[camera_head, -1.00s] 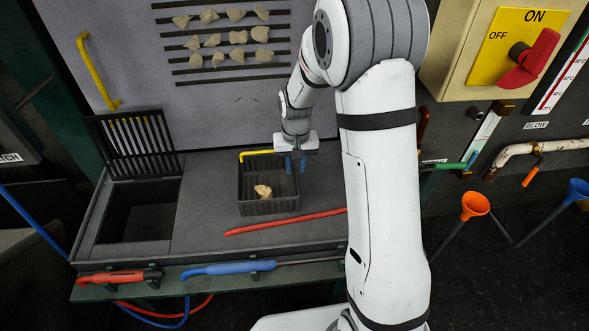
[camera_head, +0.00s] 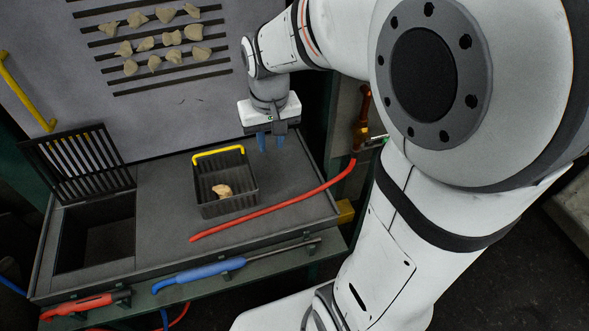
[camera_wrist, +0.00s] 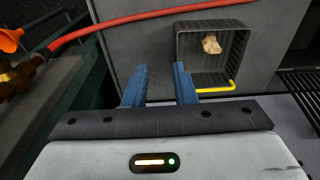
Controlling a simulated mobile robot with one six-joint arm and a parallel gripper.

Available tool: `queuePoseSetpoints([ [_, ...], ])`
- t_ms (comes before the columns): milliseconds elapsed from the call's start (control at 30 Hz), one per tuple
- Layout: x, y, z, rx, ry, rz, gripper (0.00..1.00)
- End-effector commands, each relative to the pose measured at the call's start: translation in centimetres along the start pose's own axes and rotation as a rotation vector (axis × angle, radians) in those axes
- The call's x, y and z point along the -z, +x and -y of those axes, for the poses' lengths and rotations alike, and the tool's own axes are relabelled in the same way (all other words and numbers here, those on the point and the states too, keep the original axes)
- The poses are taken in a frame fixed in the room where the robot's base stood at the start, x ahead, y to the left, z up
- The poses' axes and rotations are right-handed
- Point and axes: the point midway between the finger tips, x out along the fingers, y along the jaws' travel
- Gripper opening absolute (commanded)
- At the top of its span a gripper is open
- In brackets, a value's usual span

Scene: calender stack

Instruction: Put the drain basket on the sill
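The drain basket (camera_head: 225,186) is a dark slatted box with a yellow handle (camera_head: 218,151) along its back rim. It stands upright on the grey sill (camera_head: 165,195), right of the square opening, with a tan lump (camera_head: 222,191) inside. The basket also shows in the wrist view (camera_wrist: 213,72), with its yellow handle on the side nearest me. My gripper (camera_head: 270,142) points down, behind and to the right of the basket. In the wrist view its blue fingers (camera_wrist: 159,84) are apart, with nothing between them, and the basket lies beyond them to the right.
An open slatted grate (camera_head: 80,160) stands behind the square opening (camera_head: 97,232). A red hose (camera_head: 280,205) crosses the sill in front of the basket. Red (camera_head: 78,306) and blue (camera_head: 200,274) handled tools hang along the front rail. Tan lumps sit on the wall slots.

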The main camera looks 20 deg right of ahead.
Motion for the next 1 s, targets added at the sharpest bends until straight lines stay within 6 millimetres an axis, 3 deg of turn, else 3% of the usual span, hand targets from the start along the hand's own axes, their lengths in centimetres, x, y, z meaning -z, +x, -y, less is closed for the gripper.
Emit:
queuePoseSetpoints([
  [33,-2.0,-0.9,-0.5,0.000,-0.002,-0.022,0.24],
  [200,-7.5,-2.1,-1.6,-0.003,-0.012,-0.070,0.24],
  [400,-11.1,-2.1,-2.0,-0.006,-0.018,-0.100,0.24],
  [867,-11.7,-2.1,-2.1,-0.007,-0.020,-0.105,0.24],
  [1000,-11.5,-4.8,-2.1,-0.008,-0.021,-0.113,0.24],
])
